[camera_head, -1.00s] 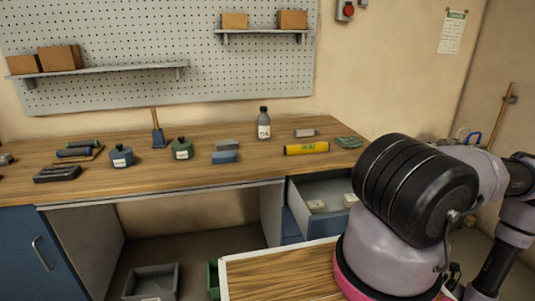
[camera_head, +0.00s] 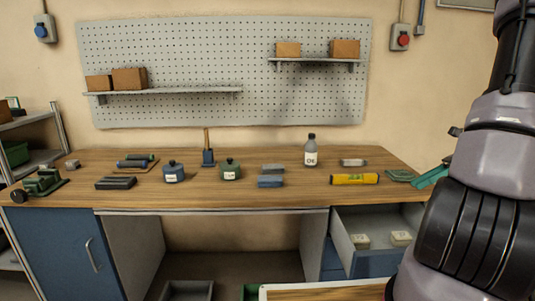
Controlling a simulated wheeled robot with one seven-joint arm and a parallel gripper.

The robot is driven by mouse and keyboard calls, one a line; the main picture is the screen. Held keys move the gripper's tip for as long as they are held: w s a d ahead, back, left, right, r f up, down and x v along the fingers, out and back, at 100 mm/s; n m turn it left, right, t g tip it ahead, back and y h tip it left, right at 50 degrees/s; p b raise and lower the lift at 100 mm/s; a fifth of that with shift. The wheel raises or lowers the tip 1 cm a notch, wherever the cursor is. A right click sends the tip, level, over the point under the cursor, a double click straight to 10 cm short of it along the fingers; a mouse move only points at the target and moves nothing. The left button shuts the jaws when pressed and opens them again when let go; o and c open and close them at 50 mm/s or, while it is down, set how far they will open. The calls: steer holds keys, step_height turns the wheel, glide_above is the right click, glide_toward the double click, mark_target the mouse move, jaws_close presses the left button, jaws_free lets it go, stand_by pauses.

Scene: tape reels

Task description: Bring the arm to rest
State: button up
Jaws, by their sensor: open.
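My arm (camera_head: 465,230) stands along the right edge of the head view, its links rising out of the top of the picture. My gripper cannot be made out in this view, so its fingers and anything near them are hidden or out of frame. No part of the visible arm touches the workbench (camera_head: 250,200), though it covers the area to the right of the bench. A teal piece (camera_head: 430,177) shows beside the arm at the bench's right end; I cannot tell what it is.
A drawer (camera_head: 375,262) stands open below. Shelves (camera_head: 160,91) hang on the pegboard.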

steer(key=s+a+r+n+t+h, duration=0.3)
steer(key=a+r+n, duration=0.6)
steer(key=r, duration=0.3)
steer(key=s+a+r+n+t+h, duration=0.2)
steer(key=s+a+r+n+h, duration=0.4)
steer(key=a+r+n, duration=0.4)
steer(key=shift+a+r+t, duration=0.4)
steer(key=shift+a+r, duration=0.45)
steer(key=shift+a, duration=0.25)
